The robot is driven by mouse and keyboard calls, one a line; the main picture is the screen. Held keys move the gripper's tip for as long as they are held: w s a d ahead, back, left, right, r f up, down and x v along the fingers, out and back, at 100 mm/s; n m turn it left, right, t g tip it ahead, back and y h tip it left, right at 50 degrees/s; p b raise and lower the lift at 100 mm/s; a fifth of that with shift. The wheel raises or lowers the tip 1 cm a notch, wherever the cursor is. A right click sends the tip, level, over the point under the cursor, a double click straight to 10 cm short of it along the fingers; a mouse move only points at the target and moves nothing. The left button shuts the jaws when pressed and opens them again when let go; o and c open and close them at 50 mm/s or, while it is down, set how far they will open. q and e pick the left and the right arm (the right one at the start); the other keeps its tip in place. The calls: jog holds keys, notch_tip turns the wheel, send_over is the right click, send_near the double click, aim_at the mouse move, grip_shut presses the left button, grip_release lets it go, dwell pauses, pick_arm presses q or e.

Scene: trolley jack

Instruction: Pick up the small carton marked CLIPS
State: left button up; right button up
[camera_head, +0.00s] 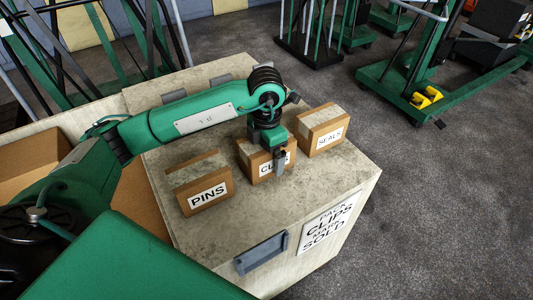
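The small brown carton marked CLIPS (257,166) sits on the worn pale top of a cabinet (245,225), between two other cartons. My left arm reaches in from the left. Its gripper (275,156) points down over the right part of this carton. One grey finger shows in front of the carton's label and covers the end of the word. The other finger is hidden, so I cannot tell whether the gripper is closed on the carton. My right gripper is not in view.
A carton marked PINS (207,190) stands left of the CLIPS carton, and one marked SEALS (328,138) stands close on its right. A sign (327,222) and a grey handle (262,254) are on the cabinet's front. Green trolleys (400,85) stand behind on the dark floor.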

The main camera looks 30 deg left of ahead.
pick_arm(q)
jog(key=c, duration=1.4)
jog(key=shift+r, duration=0.15)
